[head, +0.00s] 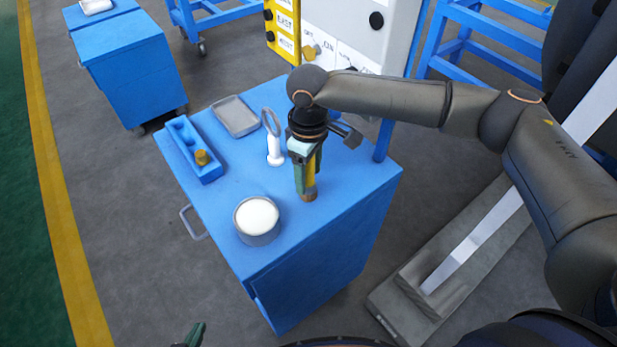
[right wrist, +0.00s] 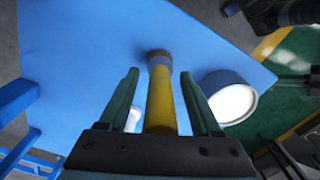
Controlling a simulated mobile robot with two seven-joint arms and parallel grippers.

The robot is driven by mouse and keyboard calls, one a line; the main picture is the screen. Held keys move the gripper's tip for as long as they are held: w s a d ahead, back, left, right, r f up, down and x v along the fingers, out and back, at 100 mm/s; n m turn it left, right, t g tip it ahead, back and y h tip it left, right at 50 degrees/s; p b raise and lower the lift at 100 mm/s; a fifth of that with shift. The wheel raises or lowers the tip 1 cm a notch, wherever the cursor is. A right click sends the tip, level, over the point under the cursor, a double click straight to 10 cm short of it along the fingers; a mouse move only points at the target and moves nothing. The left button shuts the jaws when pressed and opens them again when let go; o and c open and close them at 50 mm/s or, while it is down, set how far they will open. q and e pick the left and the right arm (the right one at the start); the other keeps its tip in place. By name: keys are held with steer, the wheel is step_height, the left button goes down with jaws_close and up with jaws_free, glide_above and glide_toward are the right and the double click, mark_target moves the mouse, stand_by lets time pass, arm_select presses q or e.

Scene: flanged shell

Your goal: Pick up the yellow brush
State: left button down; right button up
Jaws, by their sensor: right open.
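The yellow brush (head: 311,178) stands upright at the right part of the blue cabinet top, its brown end down. My right gripper (head: 305,160) is above the cabinet, pointing down at the brush and hiding its upper part. In the right wrist view the brush (right wrist: 160,97) runs between the two dark green fingers of the right gripper (right wrist: 160,76), which are open on either side of it. Gaps show between brush and fingers. A dark green tip of my left gripper (head: 193,337) shows at the bottom edge of the head view; its opening cannot be seen.
A round tin with white contents (head: 257,219) stands left of the brush. A white-handled magnifier-like tool (head: 274,150) stands behind it. A control panel (head: 350,30) rises behind.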

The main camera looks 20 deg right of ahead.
jaws_close()
stand_by(0.5)
